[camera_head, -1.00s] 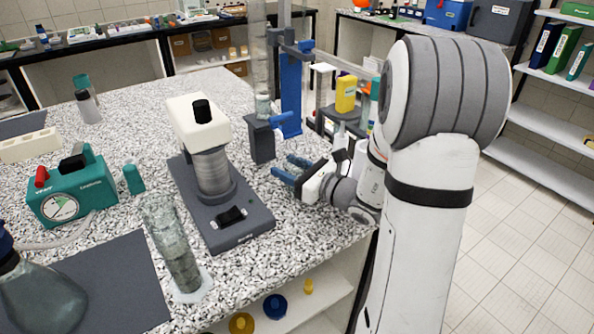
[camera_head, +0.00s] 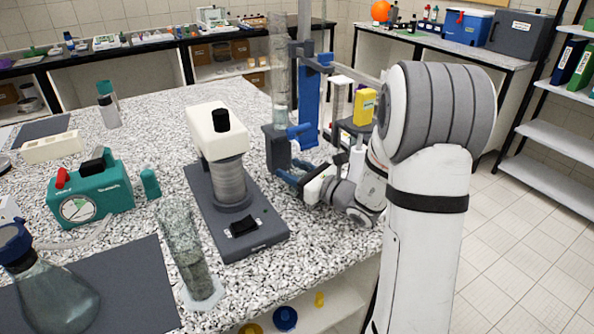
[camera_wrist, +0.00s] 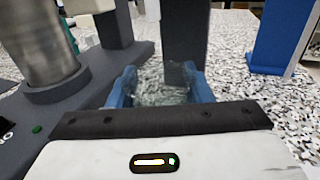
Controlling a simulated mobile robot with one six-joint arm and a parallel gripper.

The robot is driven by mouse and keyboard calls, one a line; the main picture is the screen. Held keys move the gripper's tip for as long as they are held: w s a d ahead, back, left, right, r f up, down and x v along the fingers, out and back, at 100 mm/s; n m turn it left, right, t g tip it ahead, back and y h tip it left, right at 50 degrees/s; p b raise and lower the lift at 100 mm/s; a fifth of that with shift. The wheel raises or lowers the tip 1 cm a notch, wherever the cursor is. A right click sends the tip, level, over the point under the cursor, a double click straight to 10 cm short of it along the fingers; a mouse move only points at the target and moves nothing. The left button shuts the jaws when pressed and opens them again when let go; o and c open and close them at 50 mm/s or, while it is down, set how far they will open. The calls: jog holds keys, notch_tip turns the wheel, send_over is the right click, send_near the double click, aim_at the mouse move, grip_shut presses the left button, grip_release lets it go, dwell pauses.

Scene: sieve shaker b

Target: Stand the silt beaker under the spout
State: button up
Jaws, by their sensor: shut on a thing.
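A clear glass vessel (camera_wrist: 165,88), which I take to be the silt beaker, sits between the two blue fingers of my gripper (camera_wrist: 165,90) in the wrist view. My gripper is shut on it. In the head view my gripper (camera_head: 289,176) is low over the bench, close to the dark block (camera_head: 277,151) under the tall clear tube (camera_head: 279,62).
The sieve shaker (camera_head: 228,175) with its grey base stands left of my gripper. Farther left are a teal pump (camera_head: 90,195), a glass cylinder (camera_head: 187,250) and a flask (camera_head: 48,293). A blue upright (camera_head: 309,100) rises behind the gripper. Speckled bench lies between.

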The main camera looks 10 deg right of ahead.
jog(key=o, duration=1.1)
jog(key=shift+c, duration=0.2)
jog(key=v, duration=0.8)
jog(key=shift+s+d, duration=0.45)
jog(key=shift+s, duration=0.95)
jog(key=shift+s+d, duration=0.4)
jog(key=shift+s, duration=1.05)
jog(key=shift+s+d, duration=0.45)
jog(key=shift+s, duration=0.95)
